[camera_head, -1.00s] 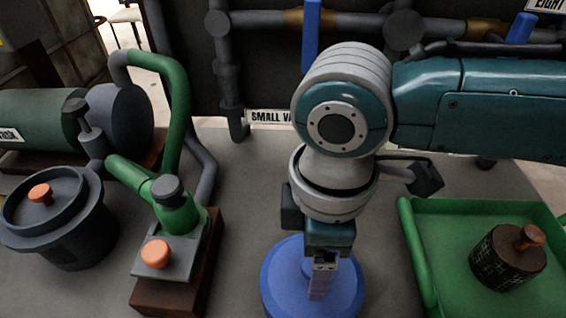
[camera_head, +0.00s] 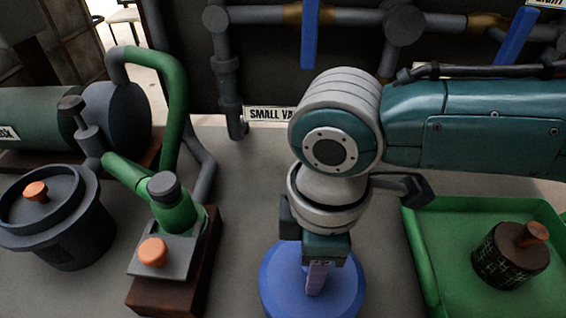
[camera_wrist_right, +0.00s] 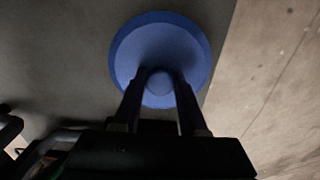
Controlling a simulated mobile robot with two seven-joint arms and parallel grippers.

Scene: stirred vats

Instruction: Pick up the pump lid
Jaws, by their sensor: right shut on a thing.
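A blue round lid-like disc (camera_head: 277,280) with a knob is at the bottom centre of the head view. My right gripper (camera_head: 318,290) reaches down over its middle. In the right wrist view the blue disc (camera_wrist_right: 160,35) lies beyond my right gripper (camera_wrist_right: 160,88), whose two fingers are shut on its round knob. I cannot tell whether the disc rests on the grey surface or is just off it. A green pump-like fitting (camera_head: 178,215) stands to its left, with a grey plate and an orange knob (camera_head: 153,253). My left gripper is out of view.
A dark grey pot (camera_head: 65,240) with an orange-knobbed lid stands at the far left. A green tray (camera_head: 425,265) at the right holds a dark patterned round piece (camera_head: 505,262). Pipes (camera_head: 350,18) run along the back. Grey surface is clear between the pump-like fitting and the disc.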

